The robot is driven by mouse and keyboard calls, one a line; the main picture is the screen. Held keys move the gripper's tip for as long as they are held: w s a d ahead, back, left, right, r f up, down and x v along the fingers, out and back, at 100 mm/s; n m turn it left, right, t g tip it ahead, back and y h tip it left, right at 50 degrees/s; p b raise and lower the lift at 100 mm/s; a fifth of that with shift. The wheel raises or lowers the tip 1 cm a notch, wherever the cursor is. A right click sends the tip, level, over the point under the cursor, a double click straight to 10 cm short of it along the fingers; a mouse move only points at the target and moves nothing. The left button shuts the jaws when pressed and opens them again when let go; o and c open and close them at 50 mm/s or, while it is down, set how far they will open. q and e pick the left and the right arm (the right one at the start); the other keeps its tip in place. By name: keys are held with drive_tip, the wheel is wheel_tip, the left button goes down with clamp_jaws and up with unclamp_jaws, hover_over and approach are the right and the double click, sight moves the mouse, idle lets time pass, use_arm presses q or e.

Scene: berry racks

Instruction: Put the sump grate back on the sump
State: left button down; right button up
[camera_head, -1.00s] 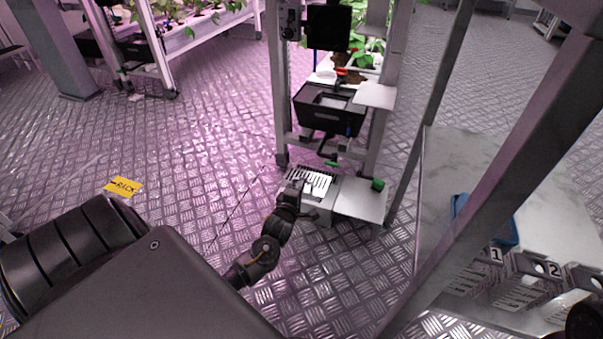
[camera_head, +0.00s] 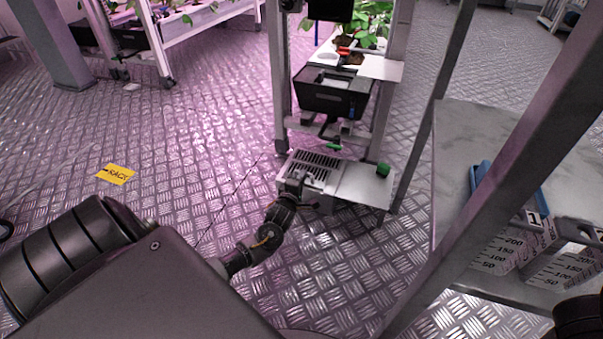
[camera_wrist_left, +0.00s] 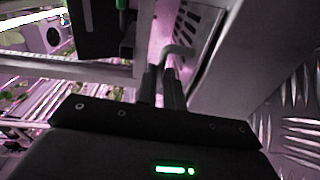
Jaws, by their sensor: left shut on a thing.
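The slotted sump grate (camera_head: 316,159) lies over the left part of the light grey sump box (camera_head: 358,186) below the rack. It looks roughly level and flush with the box top; whether it rests fully in the opening I cannot tell. My left gripper (camera_head: 302,180) is at the grate's front edge. In the left wrist view, the left gripper's fingers (camera_wrist_left: 166,84) are shut on the bent grey handle of the grate, and the grate's dark slots (camera_wrist_left: 203,22) show just beyond.
A black tray (camera_head: 332,100) hangs on the rack above the sump. At the right is a bench (camera_head: 452,130) with a blue tray (camera_head: 481,172) and marked jugs. Open metal floor lies left of the sump.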

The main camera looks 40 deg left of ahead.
use_arm(q)
drive_tip(key=shift+r, duration=0.25)
drive_tip(key=shift+f, duration=0.15)
drive_tip(key=c, duration=2)
unclamp_jaws()
drive_tip(key=shift+f, duration=0.1)
drive_tip(key=o, duration=0.5)
